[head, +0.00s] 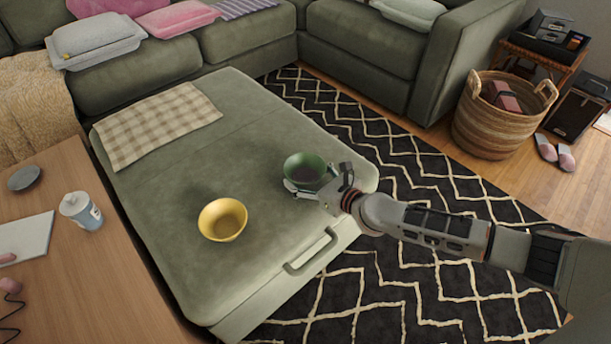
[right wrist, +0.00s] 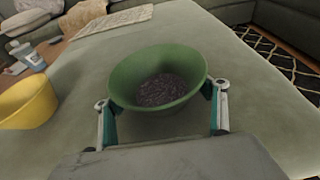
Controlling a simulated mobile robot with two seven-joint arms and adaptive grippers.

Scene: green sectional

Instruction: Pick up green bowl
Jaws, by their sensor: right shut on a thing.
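The green bowl (head: 303,168) is near the right end of the green ottoman (head: 160,205) in the head view. In the right wrist view the bowl (right wrist: 125,75) sits upright between the two fingers, with a dark speckled inside bottom. My right gripper (head: 318,186) reaches it from the right and is shut on it, one finger on each side (right wrist: 162,112). I cannot tell whether the bowl touches the ottoman or is slightly above it. My left gripper is in neither view.
A yellow bowl (head: 222,220) stands on the ottoman, left of the green bowl. A checkered cloth (head: 158,124) lies at the ottoman's far left. A wooden table (head: 98,262) with a white bottle (head: 82,211) is at left. A wicker basket (head: 490,130) stands at right on the floor.

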